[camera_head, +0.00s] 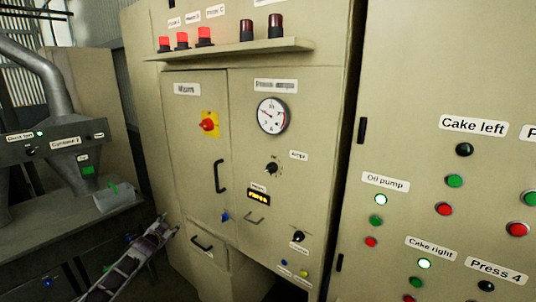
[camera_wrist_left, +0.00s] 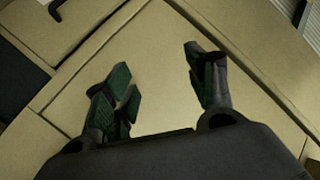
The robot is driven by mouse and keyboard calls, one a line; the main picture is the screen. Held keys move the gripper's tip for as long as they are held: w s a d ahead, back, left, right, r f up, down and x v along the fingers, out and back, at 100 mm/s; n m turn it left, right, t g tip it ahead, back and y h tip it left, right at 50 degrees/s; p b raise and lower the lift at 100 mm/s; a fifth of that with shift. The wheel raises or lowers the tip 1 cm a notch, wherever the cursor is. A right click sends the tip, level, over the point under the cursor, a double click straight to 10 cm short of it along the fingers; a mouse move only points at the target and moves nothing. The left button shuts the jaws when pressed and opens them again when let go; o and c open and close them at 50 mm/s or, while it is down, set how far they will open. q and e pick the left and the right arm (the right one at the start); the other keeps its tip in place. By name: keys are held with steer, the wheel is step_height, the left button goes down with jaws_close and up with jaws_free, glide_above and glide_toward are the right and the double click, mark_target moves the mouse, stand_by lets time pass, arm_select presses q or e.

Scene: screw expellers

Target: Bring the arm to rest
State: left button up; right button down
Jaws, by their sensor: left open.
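My left arm comes in at the lower left of the head view, slanting up to the right. My left gripper (camera_head: 166,229) is at its far end, small and hard to make out, in front of the lower left of the beige cabinet (camera_head: 193,125). In the left wrist view, my left gripper (camera_wrist_left: 156,66) has its two dark green-padded fingers well apart. Nothing is between them, and a beige panel (camera_wrist_left: 155,105) lies beyond. Whether they touch it cannot be told. My right gripper is not in view.
The cabinet carries a red-and-yellow switch (camera_head: 209,124), a gauge (camera_head: 272,115), a black door handle (camera_head: 219,177) and a lamp shelf (camera_head: 235,49). A button panel (camera_head: 455,75) stands at the right. A dark machine (camera_head: 60,145) with a grey pipe stands at the left.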

arm_select(q)
steer(key=s+f+n+g, duration=0.1)
steer(key=s+f, duration=0.3)
steer(key=f, duration=0.4)
steer(key=s+a+f+g+y, duration=0.15)
steer(key=s+f, duration=0.25)
steer(key=f, duration=0.5)
steer(key=s+f+n+g+h, duration=0.15)
steer(key=s+f, duration=0.25)
steer(key=f, duration=0.4)
steer(key=s+d+f+g, duration=0.2)
steer(key=s+f, duration=0.7)
steer(key=f, duration=0.1)
steer(key=s+d+f+g, duration=0.2)
steer(key=s+f, duration=0.7)
steer(key=s+d+f+g, duration=0.2)
steer(key=s+d+f, duration=0.2)
steer(key=s, duration=1.1)
steer(key=s+d+f+n+g+b, duration=0.1)
steer(key=s+d+f, duration=0.4)
steer(key=s, duration=1.1)
steer(key=s+d+f+g+h, duration=0.1)
steer(key=s+d+f, duration=0.4)
steer(key=s, duration=1.1)
step_height(320, 180, down, 4)
steer(key=shift+s+d+r+n+g, duration=0.2)
steer(key=shift+n+g, duration=0.15)
steer(key=shift+g, duration=0.55)
